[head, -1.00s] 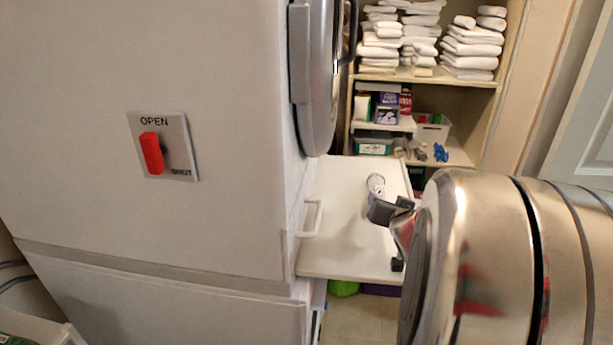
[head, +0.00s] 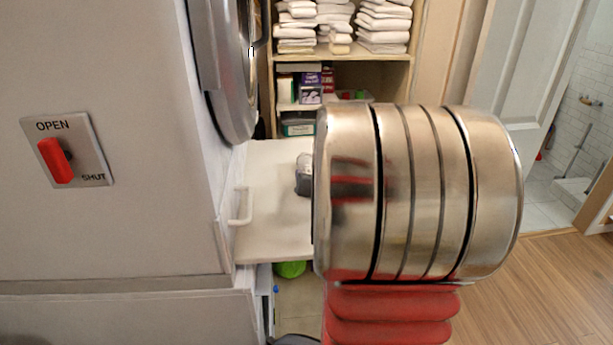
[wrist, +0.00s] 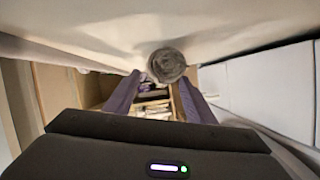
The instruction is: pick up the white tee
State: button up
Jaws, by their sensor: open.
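I cannot pick out a white tee with certainty in either view. In the head view my thick steel arm hides most of the gripper. Only a small dark grey part of it (head: 302,182) shows over the white board (head: 270,225).
The white cabinet (head: 120,230) with a round door (head: 225,80) and a red OPEN/SHUT switch (head: 55,160) stands left. Shelves with stacked white towels (head: 384,25) and boxes (head: 309,85) are behind. An open door (head: 525,90) and clear wooden floor (head: 545,290) lie right.

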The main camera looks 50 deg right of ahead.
aim_at(310, 172)
jog(key=shift+x, duration=1.95)
jog(key=c, duration=0.9)
jog(key=shift+r, duration=5.05)
